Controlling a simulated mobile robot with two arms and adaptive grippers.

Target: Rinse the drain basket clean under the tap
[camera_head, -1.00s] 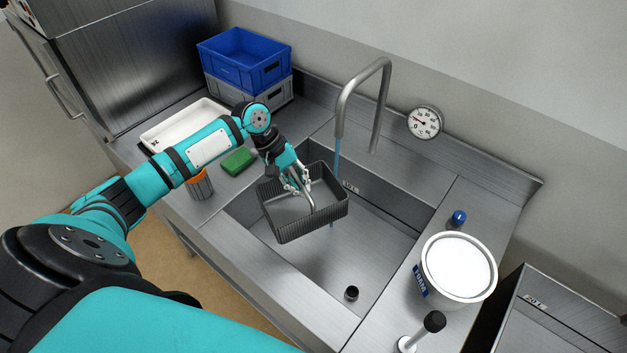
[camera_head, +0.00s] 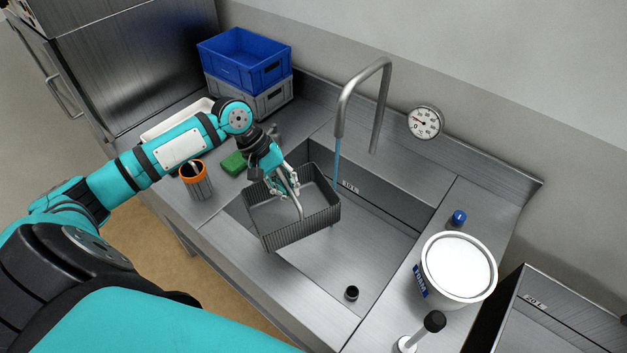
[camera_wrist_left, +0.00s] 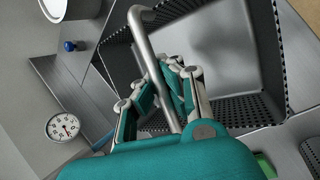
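The drain basket (camera_head: 300,232) is a dark grey, perforated square tray with a bent metal handle (camera_head: 297,203). It hangs over the left part of the sink, slightly tilted, and its inside looks bare. My left gripper (camera_head: 289,187) is shut on the handle; the left wrist view shows the fingers (camera_wrist_left: 180,92) around the handle, with the basket (camera_wrist_left: 265,50) beyond them. The tap (camera_head: 362,95) arches over the sink, and a thin blue stream of water (camera_head: 337,160) runs from it. The stream passes by the basket's right rear corner. My right gripper is out of view.
A green sponge (camera_head: 233,163), orange-rimmed cup (camera_head: 196,180), white tray (camera_head: 160,132) and stacked crates (camera_head: 244,60) are left. A white-lidded tub (camera_head: 458,268) and blue knob (camera_head: 459,217) are right.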

